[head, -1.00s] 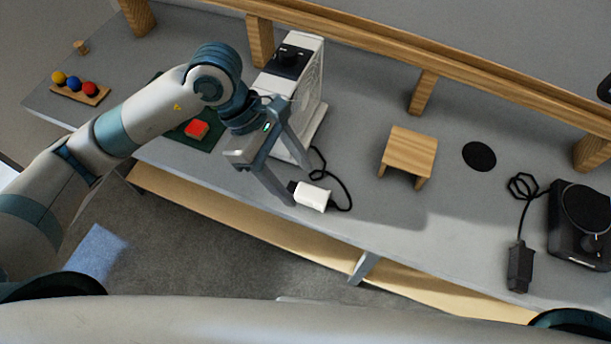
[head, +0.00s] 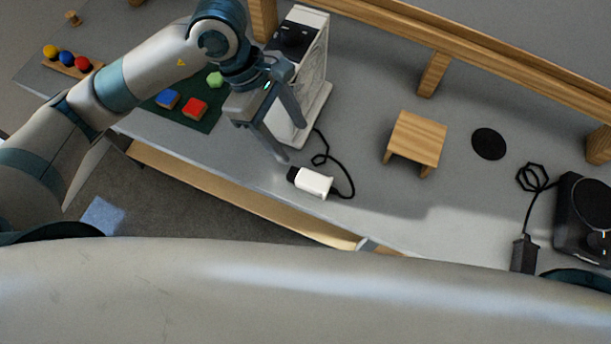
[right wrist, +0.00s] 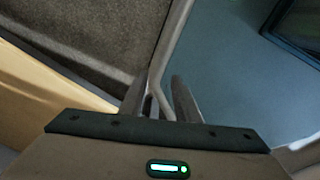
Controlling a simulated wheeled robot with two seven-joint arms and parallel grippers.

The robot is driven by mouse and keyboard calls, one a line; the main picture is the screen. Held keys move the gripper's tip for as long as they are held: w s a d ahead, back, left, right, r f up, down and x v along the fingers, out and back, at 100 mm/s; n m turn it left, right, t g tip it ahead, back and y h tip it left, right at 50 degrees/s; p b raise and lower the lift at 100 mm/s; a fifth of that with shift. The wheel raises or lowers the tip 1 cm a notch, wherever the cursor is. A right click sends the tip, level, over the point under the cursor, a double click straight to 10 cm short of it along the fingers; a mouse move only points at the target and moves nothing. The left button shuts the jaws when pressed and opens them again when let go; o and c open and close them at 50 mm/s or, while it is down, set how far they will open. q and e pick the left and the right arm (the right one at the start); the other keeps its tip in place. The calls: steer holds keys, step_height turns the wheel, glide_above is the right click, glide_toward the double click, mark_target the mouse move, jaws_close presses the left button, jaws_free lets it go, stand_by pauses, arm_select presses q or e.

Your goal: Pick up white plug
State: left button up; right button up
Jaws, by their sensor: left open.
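The white plug (head: 314,182) lies on the grey table near its front edge, with a dark end on its left and a black cord curling from it. My left gripper (head: 292,141) is open and empty in the head view. Its fingertips are up and to the left of the plug, apart from it, in front of the white device. In the right wrist view my right gripper (right wrist: 158,100) shows two fingers with a gap between them. I see no plug there.
A white box-shaped device (head: 313,75) stands behind the left gripper. A small wooden stool (head: 417,138) is right of the plug, then a black disc (head: 489,144) and a black turntable-like device (head: 585,215). A green mat (head: 208,119) holds coloured blocks. A wooden rail runs behind.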

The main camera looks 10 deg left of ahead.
arm_select(q)
steer(key=b, duration=0.3)
glide_above(317, 180)
steer(key=a, duration=0.3)
steer(key=f, duration=0.6)
steer(key=w+f, duration=0.1)
steer(key=f, duration=0.3)
steer(key=shift+d, duration=0.25)
steer(key=shift+s+d+f, duration=0.1)
steer(key=shift+d+f, duration=0.05)
steer(key=shift+f, duration=0.15)
steer(key=shift+d+f, duration=0.1)
steer(key=shift+f, duration=0.1)
arm_select(e)
steer(key=shift+t, duration=0.3)
steer(key=w+f, duration=0.1)
steer(key=w+a+f, duration=0.1)
steer(key=f, duration=0.1)
steer(key=shift+w, duration=0.25)
arm_select(q)
steer(key=shift+f, duration=0.1)
arm_select(e)
steer(key=shift+s, duration=0.2)
